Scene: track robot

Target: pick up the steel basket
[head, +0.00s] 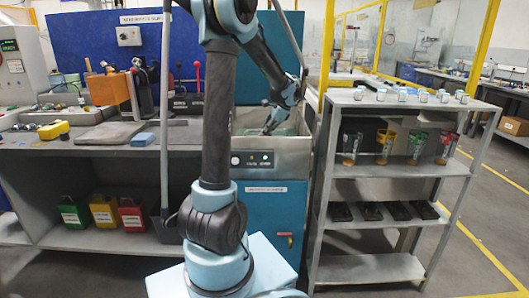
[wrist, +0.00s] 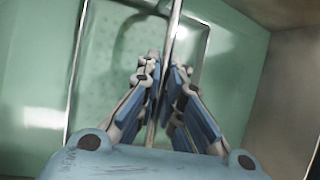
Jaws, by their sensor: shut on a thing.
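The steel basket (wrist: 77,62) shows in the wrist view as a thin metal rim around a pale green, spotted floor. It sits within a green-lined tank (wrist: 40,60). A thin steel bar (wrist: 175,22), apparently the basket's handle, runs across it and between my fingers. My gripper (wrist: 163,75) is shut on this bar. In the head view my gripper (head: 268,127) reaches down into the steel tank (head: 292,145) at the middle. The basket is too small there to make out clearly, and my fingers and wrist hide part of it in the wrist view.
A workbench (head: 60,143) with tools stands left. A grey shelf rack (head: 345,172) with small cups, glasses and black trays stands close to the tank's right. A blue panel (head: 100,45) rises behind the bench. Open floor lies at the right (head: 475,225).

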